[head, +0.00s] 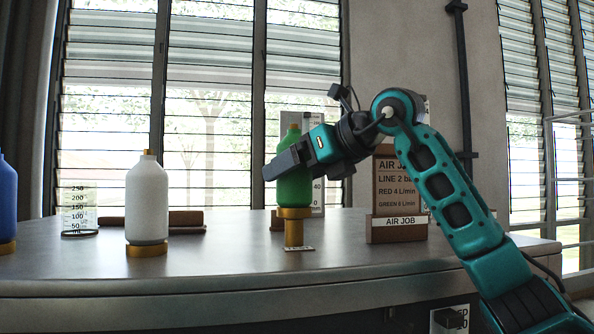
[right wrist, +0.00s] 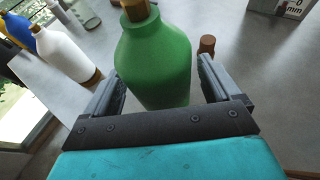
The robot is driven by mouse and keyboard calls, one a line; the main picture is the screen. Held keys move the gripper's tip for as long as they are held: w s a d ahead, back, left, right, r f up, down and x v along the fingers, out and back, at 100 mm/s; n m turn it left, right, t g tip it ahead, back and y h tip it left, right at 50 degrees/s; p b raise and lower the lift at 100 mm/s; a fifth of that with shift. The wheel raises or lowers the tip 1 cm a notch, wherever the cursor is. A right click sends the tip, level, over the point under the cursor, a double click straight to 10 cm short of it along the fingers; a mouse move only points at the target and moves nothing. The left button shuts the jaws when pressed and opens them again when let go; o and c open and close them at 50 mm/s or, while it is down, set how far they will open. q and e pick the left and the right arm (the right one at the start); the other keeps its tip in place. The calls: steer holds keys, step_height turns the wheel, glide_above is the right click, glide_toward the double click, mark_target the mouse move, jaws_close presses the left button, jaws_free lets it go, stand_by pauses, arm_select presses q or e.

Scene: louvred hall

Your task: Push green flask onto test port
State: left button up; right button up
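The green flask (head: 294,190) is upright, with a brass collar at its foot and a brass-coloured cap. My right gripper (head: 290,160) reaches in from the right, its fingers on either side of the flask and apparently holding it off the table. In the right wrist view the flask (right wrist: 155,62) fills the space between the fingers (right wrist: 160,85); its foot is hidden there. The test port, a short brass post (head: 294,234), stands on the table below the collar in the head view. In the right wrist view the post (right wrist: 207,46) shows to the right of the flask.
A white flask (head: 147,200) and a blue flask (head: 7,198) stand to the left. A glass beaker (head: 80,213) is behind them. The AIR JOB board (head: 398,229) stands right of the post. The grey table (head: 210,262) is clear between the white flask and the post.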

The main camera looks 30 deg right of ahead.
steer(key=shift+o, duration=0.6)
steer(key=shift+f, duration=0.1)
steer(key=s+d+r+p, duration=0.1)
steer(key=s+r+p, duration=0.2)
steer(key=r, duration=0.3)
steer(key=shift+s+d+p, duration=0.2)
steer(key=shift+s+p, duration=0.15)
steer(key=v, duration=1.3)
steer(key=shift+w+f, duration=0.1)
stand_by(0.4)
